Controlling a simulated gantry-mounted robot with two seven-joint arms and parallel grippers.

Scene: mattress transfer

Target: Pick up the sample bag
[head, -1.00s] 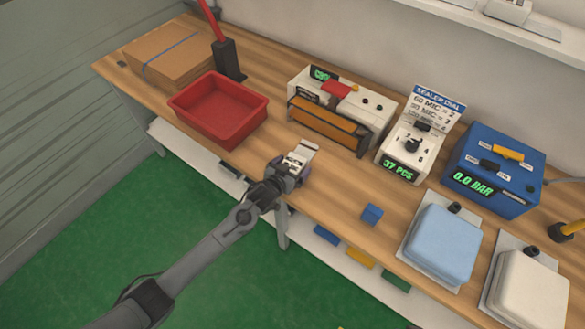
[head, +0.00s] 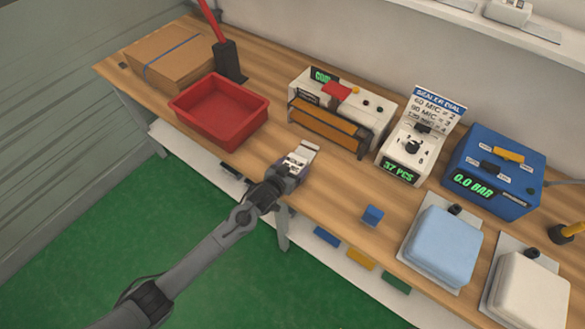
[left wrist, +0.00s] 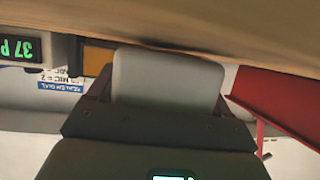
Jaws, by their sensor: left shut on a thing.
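My left gripper (head: 294,164) is at the front edge of the wooden table, right of the red tray and in front of the sealer with the orange front. It is shut on a small pale sample bag (head: 305,150), which sticks out past the fingertips. In the left wrist view the bag (left wrist: 168,82) is a pale grey, round-cornered piece between the dark fingers (left wrist: 160,115). The gripper hides its lower part. I cannot tell whether the bag touches the tabletop. My right gripper is not in view.
The red tray (head: 187,114) stands left of the gripper, with a cardboard box (head: 170,62) behind it. The sealer (head: 325,130), dial unit (head: 405,155) and blue pressure unit (head: 500,165) line the back. A small blue block (head: 372,215) lies to the right. Bare table lies between.

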